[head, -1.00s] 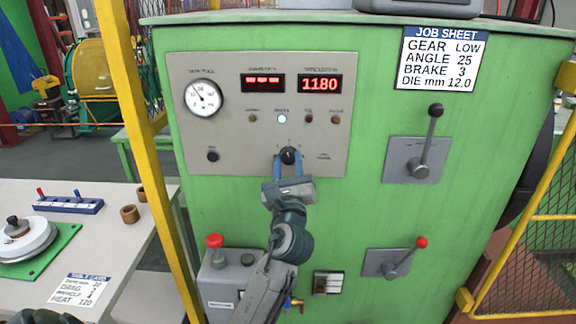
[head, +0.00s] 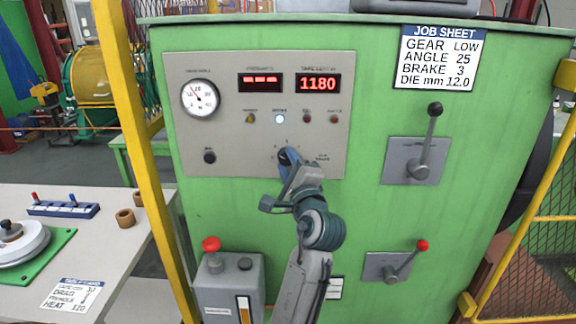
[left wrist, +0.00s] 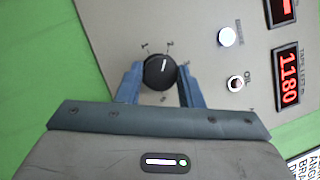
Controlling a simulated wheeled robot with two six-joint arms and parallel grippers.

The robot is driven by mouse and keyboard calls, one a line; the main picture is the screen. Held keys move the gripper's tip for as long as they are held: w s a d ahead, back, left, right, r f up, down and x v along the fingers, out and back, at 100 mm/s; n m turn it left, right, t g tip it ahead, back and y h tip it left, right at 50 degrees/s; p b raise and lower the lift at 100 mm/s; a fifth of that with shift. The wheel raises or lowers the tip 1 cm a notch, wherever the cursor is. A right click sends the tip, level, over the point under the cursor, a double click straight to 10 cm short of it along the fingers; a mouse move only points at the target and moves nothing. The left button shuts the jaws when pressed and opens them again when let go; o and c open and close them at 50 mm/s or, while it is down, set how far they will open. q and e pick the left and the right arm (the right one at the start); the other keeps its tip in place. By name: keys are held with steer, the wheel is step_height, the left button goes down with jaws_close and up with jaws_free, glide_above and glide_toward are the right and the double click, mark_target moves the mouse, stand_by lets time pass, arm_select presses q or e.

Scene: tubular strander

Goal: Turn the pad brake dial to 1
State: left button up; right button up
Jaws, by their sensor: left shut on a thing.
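The pad brake dial is a round black knob with a white pointer line; it shows in the left wrist view (left wrist: 160,72), with small marks around it. In that view the pointer points up and slightly right. In the head view the dial (head: 284,155) is low on the grey instrument panel and largely hidden by my gripper. My left gripper (head: 288,161) is shut on the dial, one blue finger on each side, as the left wrist view shows (left wrist: 158,82). My right gripper is not in view.
The grey panel (head: 225,140) carries a gauge, red displays and lamps. A job sheet (head: 438,58) reads BRAKE 3. Two levers (head: 430,140) (head: 405,258) stand to the right. A yellow post (head: 130,130) and a grey box with a red button (head: 225,285) are left of my arm.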

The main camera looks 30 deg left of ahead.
arm_select(q)
steer(key=n+g, duration=0.1)
steer(key=n, duration=0.2)
steer(key=shift+r, duration=0.15)
steer(key=n+g+p, duration=0.1)
steer(key=n, duration=0.1)
steer(key=shift+r+n+h, duration=0.1)
steer(key=shift+n+h, duration=0.2)
steer(key=shift+h, duration=0.1)
steer(key=shift+n+g+h+p, duration=0.3)
steer(key=shift+n+h+p, duration=0.35)
steer(key=shift+n, duration=0.75)
steer(key=o, duration=1)
steer(key=shift+c, duration=0.2)
